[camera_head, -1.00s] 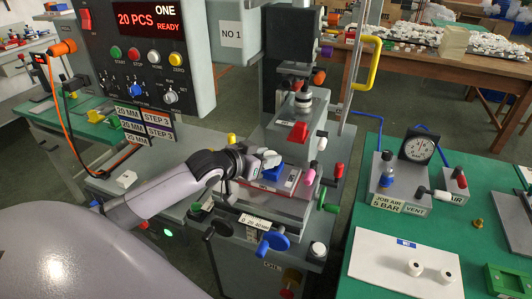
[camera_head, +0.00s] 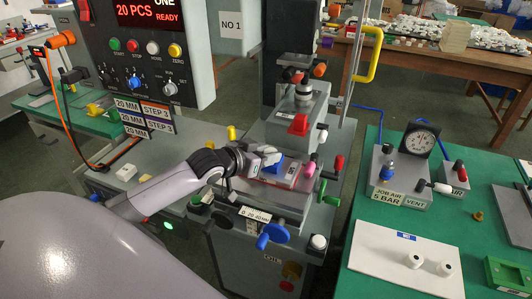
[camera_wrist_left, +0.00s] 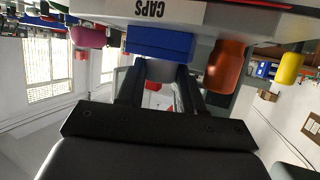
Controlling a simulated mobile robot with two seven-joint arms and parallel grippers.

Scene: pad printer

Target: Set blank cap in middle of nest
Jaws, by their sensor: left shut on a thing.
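My left gripper (camera_head: 266,157) reaches in from the left to the pad printer's work table. The fingers hide most of the cap in the head view. My right gripper is not in view.
Pink (camera_head: 309,168), red and green knobs surround the table. Two white caps (camera_head: 413,260) with dark centres stand on a white board (camera_head: 385,262) at right.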

